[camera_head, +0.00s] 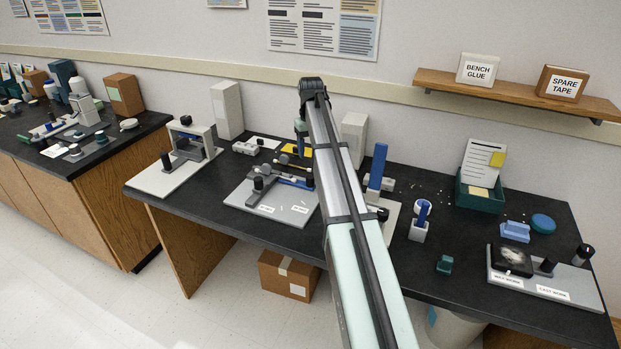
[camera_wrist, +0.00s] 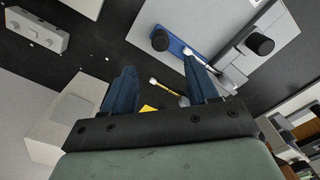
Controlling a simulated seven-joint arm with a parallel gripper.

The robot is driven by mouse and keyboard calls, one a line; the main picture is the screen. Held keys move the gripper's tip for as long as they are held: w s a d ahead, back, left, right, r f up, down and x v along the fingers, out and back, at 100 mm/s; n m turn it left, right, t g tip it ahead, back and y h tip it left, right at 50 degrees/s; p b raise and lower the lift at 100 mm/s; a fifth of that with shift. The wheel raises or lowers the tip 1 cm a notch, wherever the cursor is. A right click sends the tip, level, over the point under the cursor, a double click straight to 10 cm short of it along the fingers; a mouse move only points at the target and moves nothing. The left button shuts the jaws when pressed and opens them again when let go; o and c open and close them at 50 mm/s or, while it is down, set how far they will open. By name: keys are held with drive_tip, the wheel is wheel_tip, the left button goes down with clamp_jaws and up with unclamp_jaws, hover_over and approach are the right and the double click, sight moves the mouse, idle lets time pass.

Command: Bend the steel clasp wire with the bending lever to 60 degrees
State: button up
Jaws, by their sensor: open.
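My gripper (camera_wrist: 161,82) is open, its two blue fingers apart with nothing between their tips. In the head view only part of its green body (camera_head: 301,129) shows beside my arm, above the back of the bench. A grey bending board (camera_head: 250,197) lies on the black bench, with black knobs and a blue bar that looks like the bending lever (camera_head: 295,182). In the wrist view the blue bar (camera_wrist: 176,44) lies beyond the right finger, on the board (camera_wrist: 230,47). A pale rod end touches or overlaps it. I cannot make out the clasp wire or its angle.
A yellow-banded tool (camera_wrist: 167,87) shows between and below the fingers. A grey press stand (camera_head: 187,150) is left of the board. A blue upright block (camera_head: 377,165) stands to the right. A green bin (camera_head: 479,196) and a workboard (camera_head: 545,285) are farther right.

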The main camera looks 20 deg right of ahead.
sight(310, 177)
wheel_tip(310, 177, down, 12)
idle(0.5)
clamp_jaws()
idle(0.5)
